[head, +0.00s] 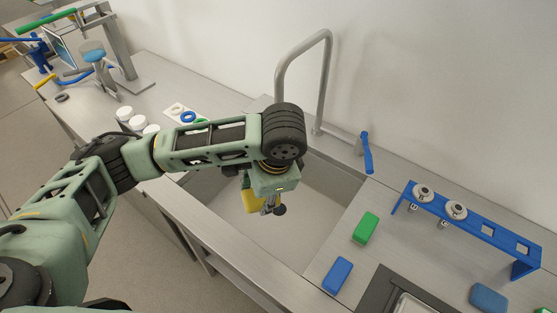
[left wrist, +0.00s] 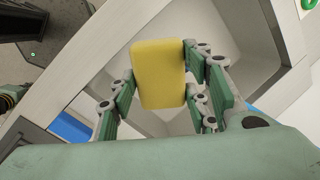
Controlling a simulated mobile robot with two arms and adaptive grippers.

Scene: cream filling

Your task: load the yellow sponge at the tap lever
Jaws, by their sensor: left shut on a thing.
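The yellow sponge (left wrist: 158,73) is between the fingers of my left gripper (left wrist: 160,90) in the left wrist view, and the fingers are shut on it. In the head view the sponge (head: 250,201) shows partly beside my left gripper (head: 268,203), above the sink basin (head: 315,190). The blue tap lever (head: 367,152) stands at the back right of the sink, to the right of the tall curved spout (head: 326,80). The sponge is apart from the lever. My right gripper is not in view.
A green block (head: 365,228) and a blue block (head: 337,275) lie on the counter right of the sink. A blue rack (head: 490,238) holding metal parts stands further right. White jars (head: 137,122) stand on the left counter.

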